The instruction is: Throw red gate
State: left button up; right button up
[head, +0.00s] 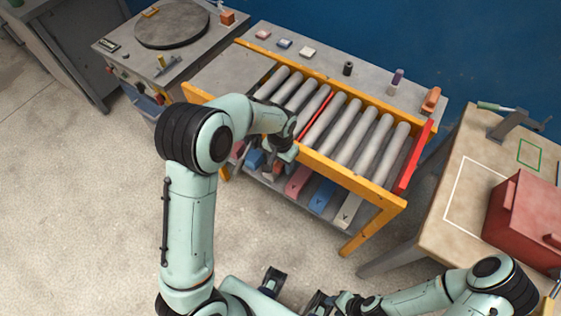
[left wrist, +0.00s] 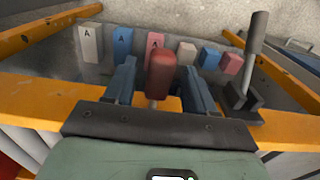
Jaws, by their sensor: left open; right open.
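A lever with a red handle (left wrist: 160,74) stands at the orange rail of the roller table, upright in the left wrist view. My left gripper (left wrist: 160,88) is open, with one finger on each side of the red handle; small gaps show, so it is not gripped. In the head view my left gripper (head: 277,163) is at the table's near rail and largely hides the lever. A thin red bar (head: 315,117) lies between the grey rollers. A red plate (head: 413,158) stands at the table's right end. My right gripper (head: 318,302) is open at the bottom edge, away from the table.
A grey lever (left wrist: 252,55) stands close to the right of my left gripper in the wrist view. Lettered blocks (left wrist: 122,44) lie on the shelf below. The orange rail (left wrist: 50,104) runs beneath my fingers. A bench with a red box (head: 522,222) stands at right.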

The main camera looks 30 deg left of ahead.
pick_arm(q)
jog(key=shift+f, duration=0.1)
grip_shut()
notch_tip(320, 180, up, 6)
jog(key=p, duration=0.3)
jog(key=shift+f, duration=0.15)
jog(key=shift+w+f, duration=0.15)
pick_arm(e)
jog(key=r, duration=0.1)
jog(key=w+r, duration=0.1)
jog(key=r, duration=0.1)
jog(key=shift+w+r, duration=0.15)
jog(key=shift+w, duration=0.2)
pick_arm(q)
grip_release()
pick_arm(e)
jog(key=shift+s, duration=0.1)
pick_arm(q)
notch_tip(320, 180, up, 14)
jog(key=p, duration=0.1)
jog(key=shift+f, duration=0.25)
pick_arm(e)
jog(key=shift+w+r, duration=0.45)
jog(key=shift+r, duration=0.3)
